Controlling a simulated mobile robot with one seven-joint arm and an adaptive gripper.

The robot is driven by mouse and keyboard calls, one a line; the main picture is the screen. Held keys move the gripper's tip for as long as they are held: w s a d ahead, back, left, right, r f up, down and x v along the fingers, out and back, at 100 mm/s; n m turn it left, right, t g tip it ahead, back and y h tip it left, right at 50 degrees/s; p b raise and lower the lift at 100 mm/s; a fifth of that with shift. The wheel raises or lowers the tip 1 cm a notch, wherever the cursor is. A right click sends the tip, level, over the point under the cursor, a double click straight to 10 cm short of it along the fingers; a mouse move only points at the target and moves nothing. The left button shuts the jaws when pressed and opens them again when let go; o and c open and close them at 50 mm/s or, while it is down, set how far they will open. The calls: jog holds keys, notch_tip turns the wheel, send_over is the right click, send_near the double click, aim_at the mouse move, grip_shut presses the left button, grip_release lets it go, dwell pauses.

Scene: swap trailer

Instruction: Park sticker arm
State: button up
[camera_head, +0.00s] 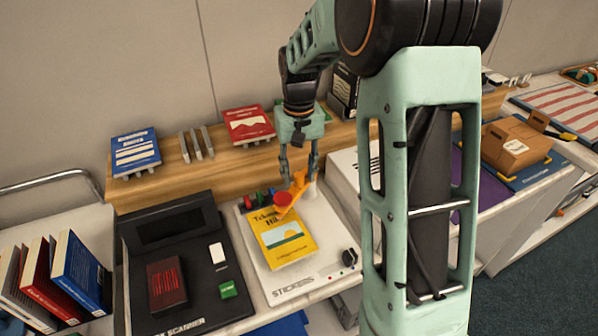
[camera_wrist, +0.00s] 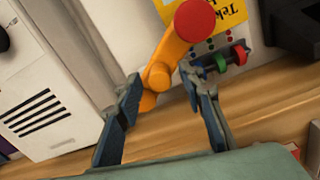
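The orange sticker arm (camera_head: 293,199) stands on the white sticker machine (camera_head: 331,235). Its round red end (camera_head: 283,200) hangs over the top part of a yellow book (camera_head: 284,240) lying on the machine. My gripper (camera_head: 299,174) points down at the back of the machine, by the arm's upright end. In the wrist view the fingers are apart, and the orange arm (camera_wrist: 165,65) shows between and beyond their tips. The red end (camera_wrist: 194,20) lies past the right fingertip. I cannot tell whether a finger touches the arm.
A black scanner (camera_head: 181,270) with a dark red book stands to the left. A wooden shelf (camera_head: 188,172) with display books runs behind. A white box-like unit (camera_head: 344,170) stands close on the right. Red and green rollers (camera_wrist: 230,60) sit beside the arm.

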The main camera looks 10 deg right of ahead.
grip_shut()
jog(key=shift+s+d+n, duration=0.1)
jog(key=shift+n, duration=0.3)
jog(key=shift+s+d+n+p, duration=0.15)
jog(key=shift+d+n+p, duration=0.5)
jog(key=shift+n, duration=1.05)
jog(key=shift+s+d+n+p, duration=0.25)
jog(key=shift+d+n, duration=0.55)
jog(key=shift+n, duration=0.9)
jog(key=shift+s+d+n+p, duration=0.1)
jog(key=shift+d+n+p, duration=0.55)
jog(key=shift+n, duration=1.05)
jog(key=shift+d, duration=0.1)
grip_release()
